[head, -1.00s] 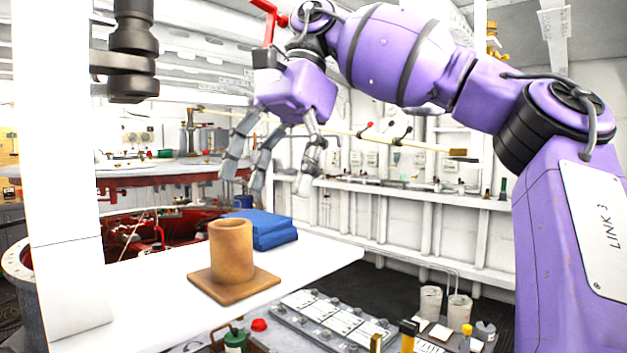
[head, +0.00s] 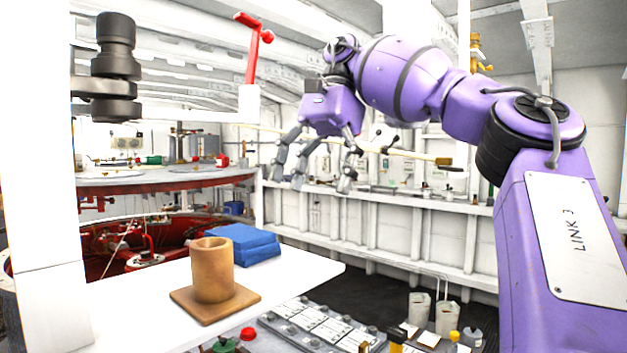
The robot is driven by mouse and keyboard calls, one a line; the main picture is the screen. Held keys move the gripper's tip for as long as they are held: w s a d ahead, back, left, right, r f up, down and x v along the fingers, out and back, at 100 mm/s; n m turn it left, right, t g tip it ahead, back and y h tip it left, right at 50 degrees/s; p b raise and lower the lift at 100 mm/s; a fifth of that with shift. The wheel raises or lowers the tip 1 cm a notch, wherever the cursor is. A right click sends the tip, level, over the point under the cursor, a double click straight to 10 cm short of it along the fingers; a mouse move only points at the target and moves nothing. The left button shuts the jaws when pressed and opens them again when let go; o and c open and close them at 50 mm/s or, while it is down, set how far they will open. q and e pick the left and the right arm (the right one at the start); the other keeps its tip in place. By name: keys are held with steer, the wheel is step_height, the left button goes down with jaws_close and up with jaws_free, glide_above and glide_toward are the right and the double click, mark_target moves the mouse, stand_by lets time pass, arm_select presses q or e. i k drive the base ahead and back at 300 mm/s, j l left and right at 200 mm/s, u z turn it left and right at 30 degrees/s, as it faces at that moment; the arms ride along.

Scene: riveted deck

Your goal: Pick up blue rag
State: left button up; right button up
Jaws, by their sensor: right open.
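The blue rag (head: 243,245) is a folded, thick square lying on the white tabletop, behind a brown cylinder. My right gripper (head: 318,178) hangs in the air above and to the right of the rag, apart from it. Its grey fingers are spread and point down, with nothing between them. My left gripper is not in view.
A brown cylinder on a square base (head: 213,275) stands on the white table (head: 300,272) just in front of the rag. A white post (head: 40,200) rises at the left. Batteries (head: 325,325) and cans (head: 446,316) stand below the table at the right.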

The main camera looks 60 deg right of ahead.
mark_target(251, 245)
steer(key=k, duration=1)
